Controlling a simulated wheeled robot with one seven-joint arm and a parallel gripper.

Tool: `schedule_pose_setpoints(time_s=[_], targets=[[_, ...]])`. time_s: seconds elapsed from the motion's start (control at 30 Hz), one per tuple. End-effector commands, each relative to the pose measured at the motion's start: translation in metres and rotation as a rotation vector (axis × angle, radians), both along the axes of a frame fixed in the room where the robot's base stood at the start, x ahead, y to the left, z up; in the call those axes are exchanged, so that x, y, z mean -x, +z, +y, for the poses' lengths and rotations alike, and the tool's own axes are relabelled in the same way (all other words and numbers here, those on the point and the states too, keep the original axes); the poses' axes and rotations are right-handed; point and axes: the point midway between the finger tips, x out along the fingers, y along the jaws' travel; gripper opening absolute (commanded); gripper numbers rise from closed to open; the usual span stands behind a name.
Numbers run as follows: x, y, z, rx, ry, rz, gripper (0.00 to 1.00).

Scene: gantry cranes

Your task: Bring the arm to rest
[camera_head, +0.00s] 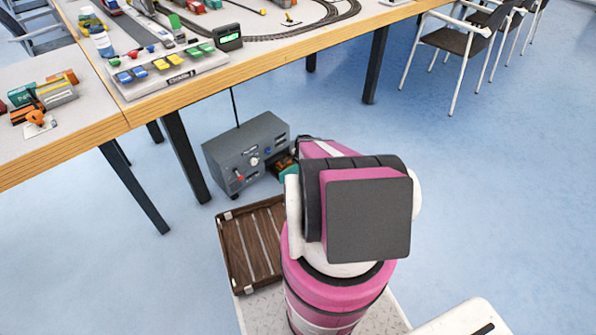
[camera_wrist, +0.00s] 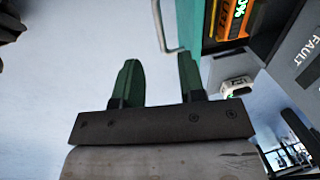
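My arm (camera_head: 345,215), pink, white and dark grey, is folded up over my base in the head view. My gripper (camera_wrist: 158,80) shows in the wrist view with its two dark green fingers apart and nothing between them. Pale blue floor lies behind the gap. In the head view the arm hides most of the gripper.
A grey control box (camera_head: 246,152) with knobs stands just beyond the arm, near the table legs. A brown slatted tray (camera_head: 252,243) lies left of the arm. The table (camera_head: 190,92) carries a switch panel and tracks. Open floor (camera_head: 490,190) lies to the right.

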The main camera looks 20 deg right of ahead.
Motion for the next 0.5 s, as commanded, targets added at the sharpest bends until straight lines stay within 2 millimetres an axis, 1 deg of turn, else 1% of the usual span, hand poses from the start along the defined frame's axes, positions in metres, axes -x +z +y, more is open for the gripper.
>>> schedule_pose_setpoints(time_s=[0.03,0.1,0.2,0.5], targets=[[0.004,0.011,0.0,0.001,0.0,-0.001,0.37],[0.004,0.021,-0.001,0.001,0.0,-0.001,0.37],[0.005,0.028,-0.002,0.001,0.0,-0.001,0.37],[0.005,0.029,-0.002,0.0,0.0,0.0,0.37]])
